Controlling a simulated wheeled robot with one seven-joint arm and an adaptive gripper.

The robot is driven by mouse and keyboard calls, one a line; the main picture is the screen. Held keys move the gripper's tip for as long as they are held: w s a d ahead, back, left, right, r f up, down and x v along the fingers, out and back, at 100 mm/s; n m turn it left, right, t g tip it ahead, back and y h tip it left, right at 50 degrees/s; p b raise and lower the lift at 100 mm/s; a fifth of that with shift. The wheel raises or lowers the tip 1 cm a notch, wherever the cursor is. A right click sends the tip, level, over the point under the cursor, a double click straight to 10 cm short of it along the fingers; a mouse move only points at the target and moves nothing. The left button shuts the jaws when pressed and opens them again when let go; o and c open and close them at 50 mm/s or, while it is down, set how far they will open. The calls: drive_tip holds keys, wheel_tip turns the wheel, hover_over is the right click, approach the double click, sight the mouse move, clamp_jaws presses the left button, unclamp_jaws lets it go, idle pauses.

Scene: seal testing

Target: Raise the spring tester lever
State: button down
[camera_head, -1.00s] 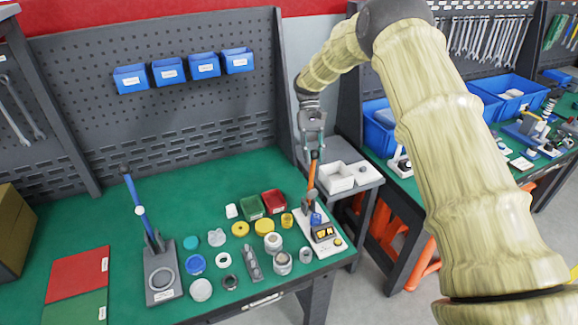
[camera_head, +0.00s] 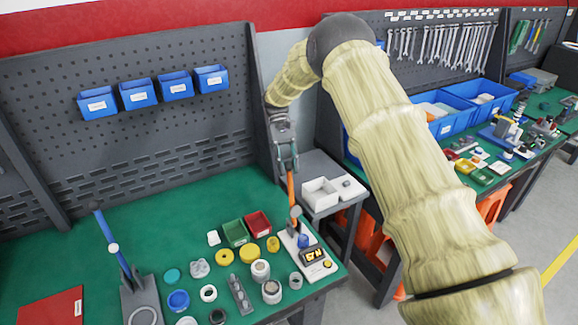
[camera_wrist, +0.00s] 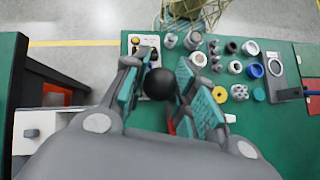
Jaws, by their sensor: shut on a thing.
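The spring tester (camera_head: 312,258) stands at the right end of the green bench, a white base with a dark yellow-lit display. Its orange lever (camera_head: 291,187) stands nearly upright. My gripper (camera_head: 288,165) is at the top of the lever, with its fingers around the lever's end. In the wrist view the lever's black ball knob (camera_wrist: 160,84) sits between the teal finger pads of my gripper (camera_wrist: 165,92). The fingers hide part of the tester base behind them.
A blue-levered press (camera_head: 112,247) stands at the bench's left. Caps, rings and cylinders lie between, with green (camera_head: 235,233) and red (camera_head: 258,223) bins behind. A small grey side table (camera_head: 322,187) with white trays is right of the lever. A pegboard (camera_head: 120,140) backs the bench.

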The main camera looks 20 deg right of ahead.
drive_tip(key=c, duration=1.5)
unclamp_jaws()
drive_tip(key=shift+w+d, duration=0.1)
drive_tip(key=shift+c, duration=0.2)
drive_tip(key=o, duration=0.4)
drive_tip(key=shift+w+f, duration=0.15)
drive_tip(key=shift+w, duration=0.05)
drive_tip(key=shift+o, duration=0.2)
drive_tip(key=shift+s, duration=0.1)
drive_tip(key=shift+r, duration=0.25)
drive_tip(key=v, duration=0.7)
drive_tip(key=shift+w, duration=0.2)
